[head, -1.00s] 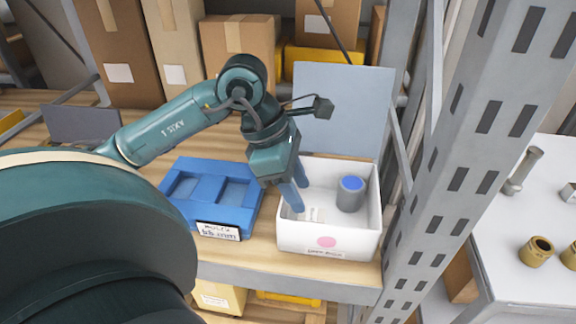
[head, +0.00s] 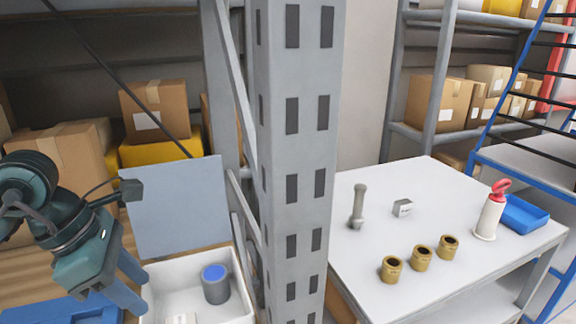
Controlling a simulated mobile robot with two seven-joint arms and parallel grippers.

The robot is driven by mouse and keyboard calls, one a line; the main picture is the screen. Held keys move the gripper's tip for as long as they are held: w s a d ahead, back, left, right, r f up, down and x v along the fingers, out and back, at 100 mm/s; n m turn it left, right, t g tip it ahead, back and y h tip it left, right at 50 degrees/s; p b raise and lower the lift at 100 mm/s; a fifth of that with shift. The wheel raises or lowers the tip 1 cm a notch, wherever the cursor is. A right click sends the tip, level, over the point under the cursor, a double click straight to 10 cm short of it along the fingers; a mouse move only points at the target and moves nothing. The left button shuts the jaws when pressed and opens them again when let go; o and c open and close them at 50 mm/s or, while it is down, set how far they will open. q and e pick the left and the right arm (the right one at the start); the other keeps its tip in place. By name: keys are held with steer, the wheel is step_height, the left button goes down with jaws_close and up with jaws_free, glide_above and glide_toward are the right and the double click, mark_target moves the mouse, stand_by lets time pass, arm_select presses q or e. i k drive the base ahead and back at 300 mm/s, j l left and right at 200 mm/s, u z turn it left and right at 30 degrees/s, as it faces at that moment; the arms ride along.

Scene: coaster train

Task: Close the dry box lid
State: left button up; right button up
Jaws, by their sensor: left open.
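The dry box (head: 243,316) is a white open box at the lower left, cut off by the picture's bottom edge. Its grey-blue lid (head: 178,212) stands raised upright behind it. A grey canister with a blue top (head: 215,286) stands inside, and a small pale item (head: 181,319) lies in front of it. My left gripper (head: 138,290) is open with its fingers pointing down at the box's left side, apart from the lid. It holds nothing that I can see. My right gripper is not in view.
A grey perforated rack post (head: 290,150) stands just right of the box. A blue tray (head: 60,312) lies left of it. Cardboard boxes (head: 157,110) stand behind the lid. Right of the post, a white table (head: 465,250) holds brass bushings (head: 422,258) and a metal bolt-like part (head: 357,206).

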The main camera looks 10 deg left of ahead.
mark_target(184, 206)
steer(key=k, duration=1.5)
